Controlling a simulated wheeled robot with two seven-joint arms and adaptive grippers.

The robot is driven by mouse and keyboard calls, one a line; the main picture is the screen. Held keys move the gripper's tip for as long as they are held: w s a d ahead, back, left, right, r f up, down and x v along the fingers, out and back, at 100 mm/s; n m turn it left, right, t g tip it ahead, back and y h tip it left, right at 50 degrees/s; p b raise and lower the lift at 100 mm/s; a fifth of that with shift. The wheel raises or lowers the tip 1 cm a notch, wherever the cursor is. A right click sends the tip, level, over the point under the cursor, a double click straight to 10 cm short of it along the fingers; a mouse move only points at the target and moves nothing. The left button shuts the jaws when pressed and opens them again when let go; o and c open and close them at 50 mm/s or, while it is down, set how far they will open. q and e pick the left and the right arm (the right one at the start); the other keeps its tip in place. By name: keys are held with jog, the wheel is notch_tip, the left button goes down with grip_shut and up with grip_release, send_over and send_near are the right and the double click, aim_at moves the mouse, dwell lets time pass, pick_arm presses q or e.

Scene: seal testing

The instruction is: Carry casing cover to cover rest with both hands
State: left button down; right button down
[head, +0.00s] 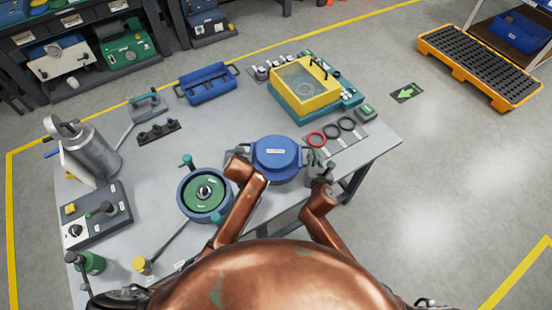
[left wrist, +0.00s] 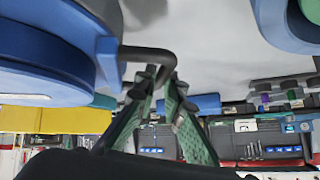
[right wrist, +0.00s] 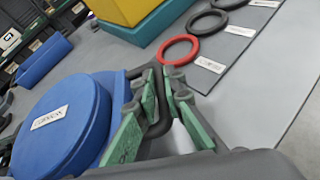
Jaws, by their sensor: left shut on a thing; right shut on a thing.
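The casing cover (head: 275,152) is a round blue lid with a white label and a dark handle on each side. My left gripper is shut on one handle, as the left wrist view (left wrist: 160,85) shows; in the head view my arm mostly hides it. My right gripper (head: 316,158) is shut on the opposite handle, also seen in the right wrist view (right wrist: 160,85). The cover is over the table's front right part; I cannot tell its height. I cannot clearly identify the cover rest. A round blue casing (head: 184,205) with a green inside stands open to the left.
A yellow box with a clear lid (head: 304,86) stands behind the cover. Red and black rings (head: 316,139) lie to its right. A blue tray (head: 208,84) is at the back. A metal canister (head: 92,150) and a control box (head: 96,215) are at left.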

pick_arm(q)
jog(key=c, duration=2.5)
grip_release()
jog(key=shift+f, duration=0.25)
pick_arm(e)
jog(key=c, duration=2.5)
grip_release()
jog(key=shift+f, duration=0.25)
pick_arm(q)
jog(key=o, duration=0.5)
jog(key=shift+r, duration=0.1)
pick_arm(e)
jog(key=o, duration=0.5)
jog(key=shift+r, duration=0.1)
jog(key=shift+s, duration=0.15)
pick_arm(q)
jog(key=v, duration=1.2)
jog(key=shift+a, duration=0.1)
pick_arm(e)
jog(key=v, duration=1.2)
jog(key=shift+d, duration=0.1)
pick_arm(q)
jog(key=shift+o, duration=0.6)
jog(key=o, duration=1.9)
